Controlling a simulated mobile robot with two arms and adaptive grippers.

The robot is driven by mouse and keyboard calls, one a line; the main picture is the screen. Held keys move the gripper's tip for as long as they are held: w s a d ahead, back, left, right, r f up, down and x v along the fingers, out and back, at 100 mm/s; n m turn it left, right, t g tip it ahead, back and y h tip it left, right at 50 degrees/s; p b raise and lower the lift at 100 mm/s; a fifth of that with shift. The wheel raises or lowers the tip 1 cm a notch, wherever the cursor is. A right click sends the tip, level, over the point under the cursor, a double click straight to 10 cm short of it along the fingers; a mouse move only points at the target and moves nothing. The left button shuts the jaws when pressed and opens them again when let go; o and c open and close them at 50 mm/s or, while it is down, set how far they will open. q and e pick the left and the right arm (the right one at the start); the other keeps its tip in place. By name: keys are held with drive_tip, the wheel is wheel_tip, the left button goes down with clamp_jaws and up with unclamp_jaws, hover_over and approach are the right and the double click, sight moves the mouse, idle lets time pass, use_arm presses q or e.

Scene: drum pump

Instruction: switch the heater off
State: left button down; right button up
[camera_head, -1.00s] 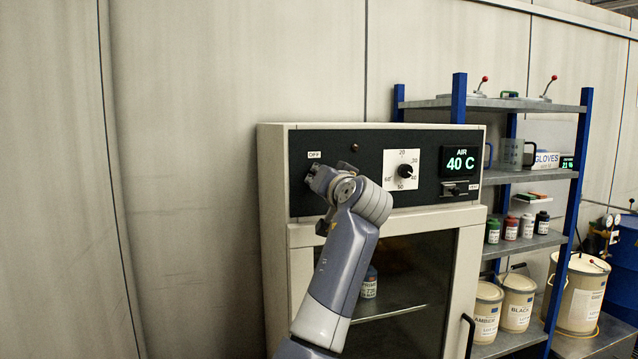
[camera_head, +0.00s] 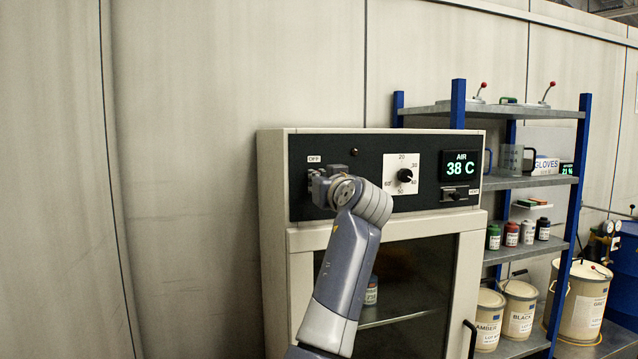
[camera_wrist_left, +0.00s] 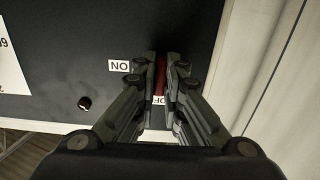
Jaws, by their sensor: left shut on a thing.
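The heater is a pale cabinet with a black control panel (camera_head: 430,197). On it are an OFF label (camera_head: 314,159), a dark indicator lamp (camera_head: 354,152), a dial (camera_head: 405,175) and a green display (camera_head: 461,169) reading AIR 38 C. My left gripper (camera_head: 318,186) is at the panel just below the OFF label. In the left wrist view it (camera_wrist_left: 166,75) is shut on a red switch lever (camera_wrist_left: 160,72), mostly hidden by the fingers. An ON label (camera_wrist_left: 119,66) shows beside the fingers, and the OFF label is partly covered. My right gripper is not in view.
The cabinet's glass door (camera_head: 415,285) is below the panel, with a dark handle (camera_head: 469,338) at its right. A blue-framed shelf (camera_head: 545,245) with bottles and tubs stands close on the right. Bare wall (camera_head: 190,180) lies to the left.

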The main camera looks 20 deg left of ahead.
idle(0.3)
use_arm(q)
drive_tip(key=c, duration=1.7)
unclamp_jaws()
drive_tip(key=shift+s+d, duration=0.1)
drive_tip(key=v, duration=0.7)
drive_tip(key=shift+s, duration=0.1)
